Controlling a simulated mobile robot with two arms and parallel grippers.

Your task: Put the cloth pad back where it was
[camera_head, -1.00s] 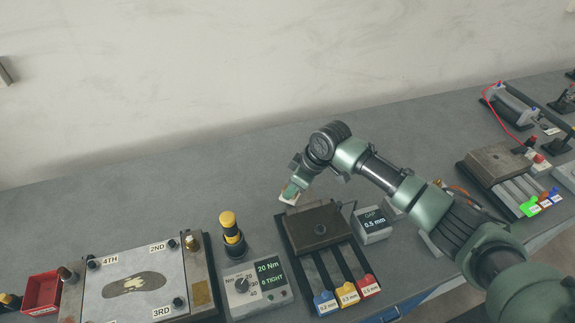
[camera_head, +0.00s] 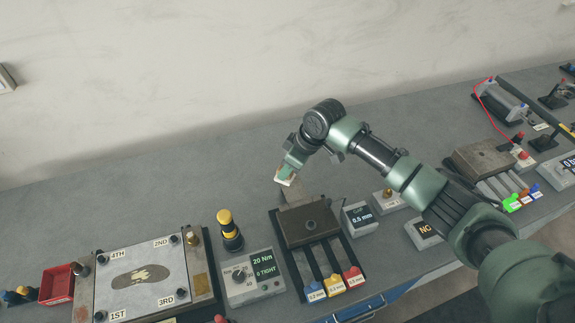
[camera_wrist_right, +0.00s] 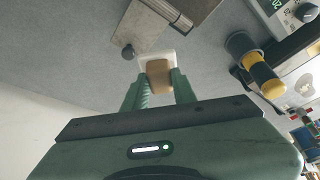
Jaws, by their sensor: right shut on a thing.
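My right gripper (camera_head: 287,175) is above the back left of the dark hinged block fixture (camera_head: 308,224). In the right wrist view its two green fingers (camera_wrist_right: 158,88) are shut on a tan block with a white, squarish end, which looks like the cloth pad (camera_wrist_right: 160,70). The pad also shows small and pale below the fingers in the head view (camera_head: 284,181). In the wrist view it overlaps a grey metal plate (camera_wrist_right: 148,30); I cannot tell whether it touches anything. My left gripper is not in view.
A yellow-and-black driver (camera_head: 229,230) stands left of the fixture, by the torque box (camera_head: 252,278). A gap display (camera_head: 358,218) stands to the right. The bench behind is clear.

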